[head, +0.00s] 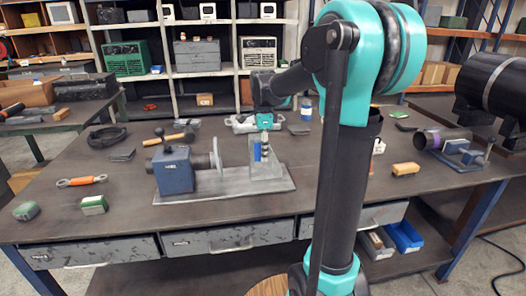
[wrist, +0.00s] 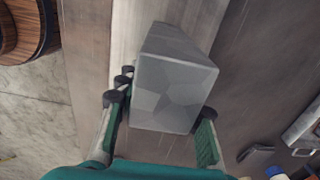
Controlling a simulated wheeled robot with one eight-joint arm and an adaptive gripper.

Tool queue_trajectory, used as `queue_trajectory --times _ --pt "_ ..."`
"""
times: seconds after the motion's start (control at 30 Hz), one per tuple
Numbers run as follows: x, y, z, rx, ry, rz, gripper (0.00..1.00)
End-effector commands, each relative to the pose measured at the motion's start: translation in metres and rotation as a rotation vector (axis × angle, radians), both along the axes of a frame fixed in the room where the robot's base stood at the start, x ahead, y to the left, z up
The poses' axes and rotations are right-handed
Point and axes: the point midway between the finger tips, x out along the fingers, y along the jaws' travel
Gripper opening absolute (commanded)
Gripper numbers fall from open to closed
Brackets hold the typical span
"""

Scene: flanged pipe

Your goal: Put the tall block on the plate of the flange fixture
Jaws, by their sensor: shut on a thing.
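The tall block (wrist: 168,85) is a pale grey block with a faceted pattern. My gripper (wrist: 160,115) is shut on it, with one finger on either side in the wrist view. In the head view the block (head: 268,172) is below my gripper (head: 265,143), over the right part of the fixture's flat grey plate (head: 225,188). It looks upright. I cannot tell whether its underside touches the plate.
A yellow-tan block (head: 405,169) and a pipe in a blue cradle (head: 447,140) are at right. The bench front is mostly clear.

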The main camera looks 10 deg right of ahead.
Motion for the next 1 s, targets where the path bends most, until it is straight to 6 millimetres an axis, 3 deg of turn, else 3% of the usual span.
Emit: queue_trajectory --times 0.17,0.2,0.33,0.73,1.0 --pt "0.000 0.000 -0.002 0.000 0.000 0.000 0.00" --pt "0.000 0.000 -0.003 0.000 0.000 0.000 0.41" --pt "0.000 0.000 -0.002 0.000 0.000 0.000 0.57" --pt "0.000 0.000 0.004 0.000 0.000 0.000 0.58" --pt "0.000 0.000 0.050 0.000 0.000 0.000 0.58"
